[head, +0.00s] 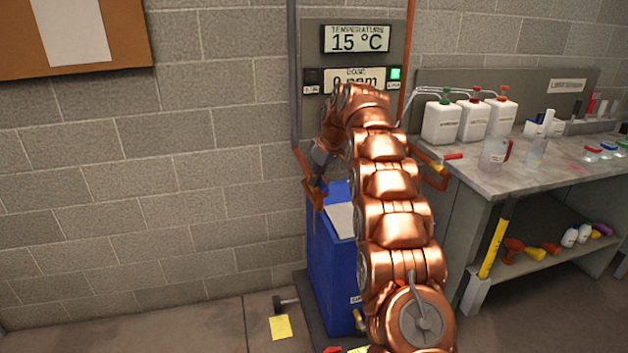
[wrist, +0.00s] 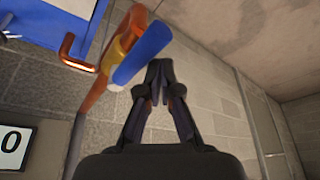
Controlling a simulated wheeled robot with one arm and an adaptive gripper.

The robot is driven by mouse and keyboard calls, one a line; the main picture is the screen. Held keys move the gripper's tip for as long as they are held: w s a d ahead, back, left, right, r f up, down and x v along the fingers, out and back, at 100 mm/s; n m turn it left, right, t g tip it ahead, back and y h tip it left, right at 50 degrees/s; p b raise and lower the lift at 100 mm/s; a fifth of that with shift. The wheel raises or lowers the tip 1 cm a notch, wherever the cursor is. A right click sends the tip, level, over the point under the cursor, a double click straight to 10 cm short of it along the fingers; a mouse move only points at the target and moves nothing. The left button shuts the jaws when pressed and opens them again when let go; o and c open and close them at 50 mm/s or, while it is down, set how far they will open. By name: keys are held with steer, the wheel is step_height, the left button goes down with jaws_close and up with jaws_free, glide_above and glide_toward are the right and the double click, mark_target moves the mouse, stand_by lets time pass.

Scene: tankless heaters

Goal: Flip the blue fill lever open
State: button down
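The blue lever (wrist: 143,53) shows in the wrist view, at upper centre-left, on a yellow valve body (wrist: 122,45) fitted to an orange pipe (wrist: 100,85). My gripper (wrist: 160,68) is just right of the lever in that picture, with a narrow gap between them in the image. Its two dark fingers come together at the tips, and nothing shows between them. In the head view my gripper (head: 319,160) is small and dark, left of my copper-coloured arm and above the blue tank (head: 330,255). I cannot make out the blue lever in the head view.
A panel (head: 357,60) on the block wall reads 15 °C and 0 ppm. Orange pipes (head: 409,60) and a grey pipe (head: 294,75) run beside it. A bench (head: 480,182) with white jugs (head: 441,122) stands at right.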

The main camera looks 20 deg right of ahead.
steer(key=shift+s+d+f, duration=0.1)
steer(key=shift+s+d, duration=0.05)
steer(key=shift+d, duration=0.4)
steer(key=a+r, duration=0.1)
steer(key=a, duration=0.4)
steer(key=d+r+p, duration=0.3)
steer(key=r+p, duration=0.2)
steer(key=r, duration=0.4)
steer(key=shift+d+r+p, duration=0.2)
steer(key=shift+d+p, duration=0.1)
stand_by(0.7)
